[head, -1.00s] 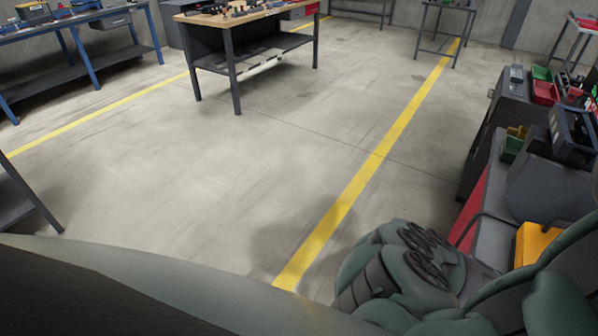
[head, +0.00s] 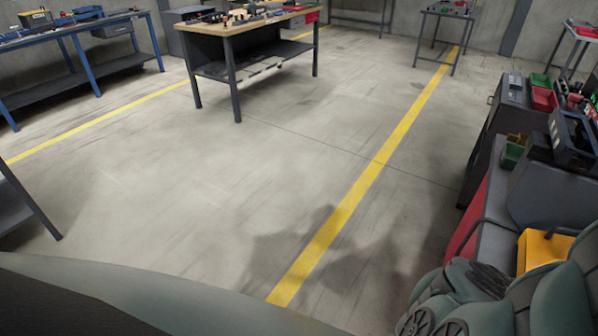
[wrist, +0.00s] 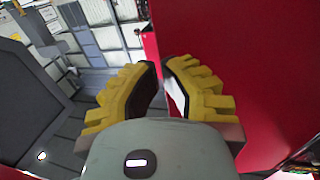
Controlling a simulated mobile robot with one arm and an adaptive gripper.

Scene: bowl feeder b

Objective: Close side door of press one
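In the wrist view a large flat red panel (wrist: 245,60), apparently the press's side door, fills the right side. Its narrow red edge runs down to just beyond my fingertips. My gripper (wrist: 160,75) has two yellow ribbed fingers with dark inner pads. The fingertips are close together, with a small gap between them. I cannot tell whether they touch the panel or hold its edge. In the head view my gripper is out of sight, and a red side panel (head: 466,222) shows on the machine at the right; I cannot tell whether it is the same panel.
The grey machine (head: 495,242) at the right has a yellow block (head: 543,250) and green and red bins beside it. A wooden-topped bench (head: 235,25) stands at the back, a blue bench (head: 75,30) at the left. The floor between is clear, crossed by yellow lines.

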